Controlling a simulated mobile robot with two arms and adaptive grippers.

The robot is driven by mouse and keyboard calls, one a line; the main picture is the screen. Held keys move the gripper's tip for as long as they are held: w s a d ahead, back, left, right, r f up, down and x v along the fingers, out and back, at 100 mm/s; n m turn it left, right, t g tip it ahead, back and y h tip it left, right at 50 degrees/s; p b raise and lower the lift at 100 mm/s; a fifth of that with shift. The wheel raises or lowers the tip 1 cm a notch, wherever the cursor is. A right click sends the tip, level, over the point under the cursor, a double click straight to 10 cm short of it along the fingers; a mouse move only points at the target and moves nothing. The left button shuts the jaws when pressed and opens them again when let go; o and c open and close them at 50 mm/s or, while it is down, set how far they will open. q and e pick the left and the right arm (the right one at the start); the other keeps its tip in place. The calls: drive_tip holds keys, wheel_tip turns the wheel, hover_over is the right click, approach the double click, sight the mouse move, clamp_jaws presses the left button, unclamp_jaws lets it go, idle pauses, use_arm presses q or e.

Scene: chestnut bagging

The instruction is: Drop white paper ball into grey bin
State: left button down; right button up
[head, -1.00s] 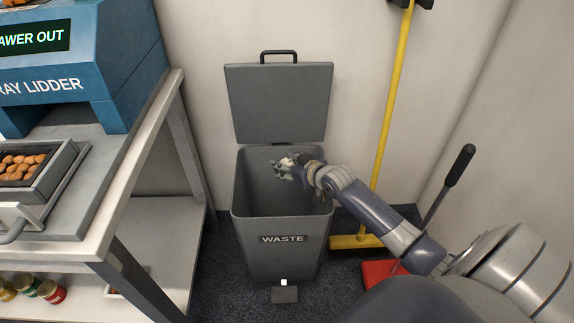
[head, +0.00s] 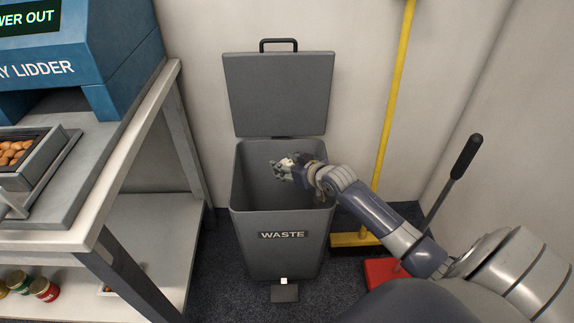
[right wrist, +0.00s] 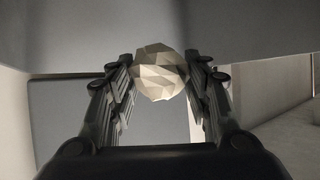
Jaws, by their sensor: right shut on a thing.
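The grey bin (head: 283,258) marked WASTE stands on the floor against the wall, with its lid (head: 279,95) raised. My right gripper (head: 281,168) is over the bin's open mouth, inside its outline in the head view. In the right wrist view the right gripper (right wrist: 160,85) is shut on the white paper ball (right wrist: 160,72), which is faceted and sits between the fingertips. In the head view the paper ball (head: 288,161) is small and partly hidden by the fingers. My left gripper is in neither view.
A bench (head: 150,105) with a blue tray lidder (head: 85,45) and a tray of chestnuts stands at left. Jars (head: 44,288) sit on its lower shelf. A yellow-handled broom (head: 392,110) and a red dustpan (head: 385,271) are right of the bin. A pedal (head: 285,294) is at its base.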

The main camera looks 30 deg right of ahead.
drive_tip(key=o, duration=0.8)
drive_tip(key=shift+s, duration=0.1)
drive_tip(key=v, duration=1.1)
drive_tip(key=shift+s+r, duration=0.2)
drive_tip(key=shift+s, duration=0.15)
